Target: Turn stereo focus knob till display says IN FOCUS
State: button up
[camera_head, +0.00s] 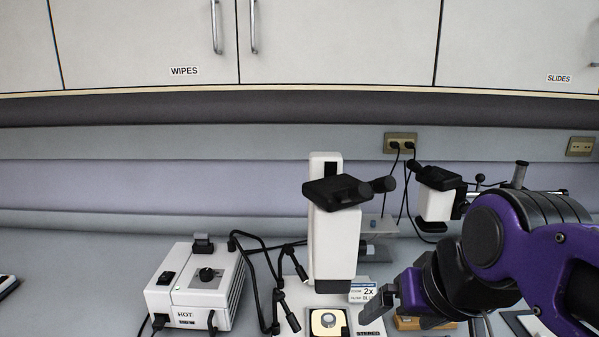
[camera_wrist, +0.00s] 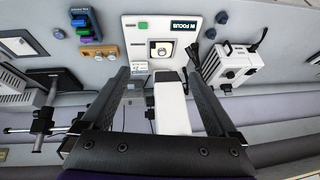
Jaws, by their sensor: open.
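The white stereo microscope (camera_head: 335,245) stands upright at the middle of the bench, with black eyepieces on top. A small grey knob (camera_head: 367,249) shows at the right side of its column. In the wrist view the microscope body (camera_wrist: 170,105) lies between my fingers. A dark display (camera_wrist: 181,26) on its base reads IN FOCUS. My gripper (camera_head: 376,302) is just right of the microscope, low over the base. The wrist view shows my gripper (camera_wrist: 153,72) open, with nothing clearly held. Whether a finger touches the knob cannot be seen.
A white lamp box (camera_head: 195,285) marked HOT stands left, with dark cables and light arms reaching to the microscope. Another microscope (camera_head: 437,200) stands behind to the right. A block with coloured pieces (camera_wrist: 92,28) lies beside the base. Cabinets (camera_head: 340,40) hang above.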

jog(key=shift+s+d+f+h, duration=0.4)
jog(key=shift+s+f+h, duration=0.3)
jog(key=shift+s+f, duration=0.05)
dwell(1.8)
